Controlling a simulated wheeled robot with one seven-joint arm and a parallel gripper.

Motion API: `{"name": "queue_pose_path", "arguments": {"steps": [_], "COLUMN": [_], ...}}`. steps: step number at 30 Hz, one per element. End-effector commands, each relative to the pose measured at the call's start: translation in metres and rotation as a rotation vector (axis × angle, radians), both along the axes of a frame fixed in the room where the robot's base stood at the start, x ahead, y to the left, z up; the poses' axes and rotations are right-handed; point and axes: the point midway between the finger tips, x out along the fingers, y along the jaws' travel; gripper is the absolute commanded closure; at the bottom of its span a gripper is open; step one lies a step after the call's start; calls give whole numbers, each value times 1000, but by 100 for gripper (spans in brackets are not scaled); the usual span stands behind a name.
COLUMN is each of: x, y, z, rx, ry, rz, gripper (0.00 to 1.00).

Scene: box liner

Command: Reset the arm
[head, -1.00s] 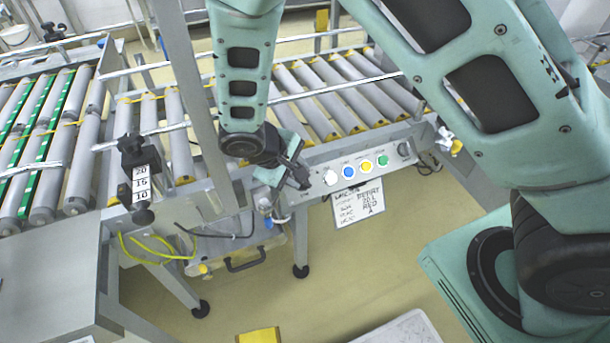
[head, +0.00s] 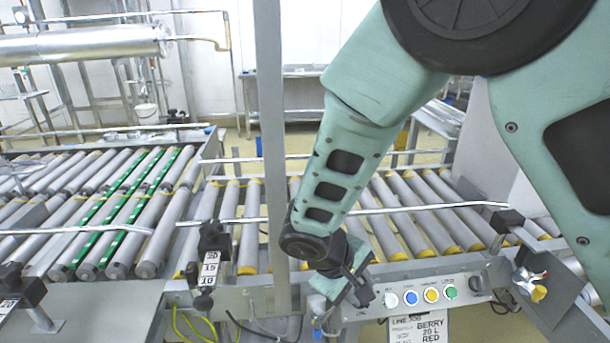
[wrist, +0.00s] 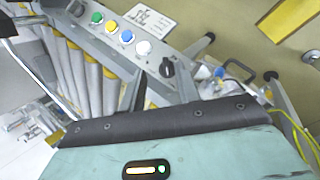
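My arm reaches down from the upper right in the head view, with its teal links bent at the elbow. My gripper (head: 362,279) hangs at the left end of the control panel (head: 425,283), in front of the roller conveyor (head: 415,215). Its two dark fingers stand apart with nothing seen between them, so it looks open and empty. In the wrist view the fingers (wrist: 160,90) also show apart, with the panel beyond them. I cannot tell whether the gripper touches the panel.
The panel has white, blue, yellow and green buttons and a black knob (head: 475,284). A sign (head: 419,328) hangs below it. A grey upright post (head: 270,130) stands left of the arm. Another roller conveyor with green strips (head: 125,215) lies at left.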

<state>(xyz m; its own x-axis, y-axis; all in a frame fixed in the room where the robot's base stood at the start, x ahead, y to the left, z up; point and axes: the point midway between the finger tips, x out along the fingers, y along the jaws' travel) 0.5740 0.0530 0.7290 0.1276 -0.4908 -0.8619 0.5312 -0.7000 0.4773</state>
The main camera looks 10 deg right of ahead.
Motion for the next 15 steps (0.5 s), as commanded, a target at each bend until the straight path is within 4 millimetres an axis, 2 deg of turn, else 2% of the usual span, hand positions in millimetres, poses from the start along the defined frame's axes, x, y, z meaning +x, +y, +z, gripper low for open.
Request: {"name": "queue_pose_path", "arguments": {"steps": [5,9,15], "x": [-31,-76,-130], "y": [5,12,14], "z": [27,65,103], "rx": [124,284,444], "ry": [62,130,165], "rz": [-23,-21,14], "gripper": [67,67,67]}}
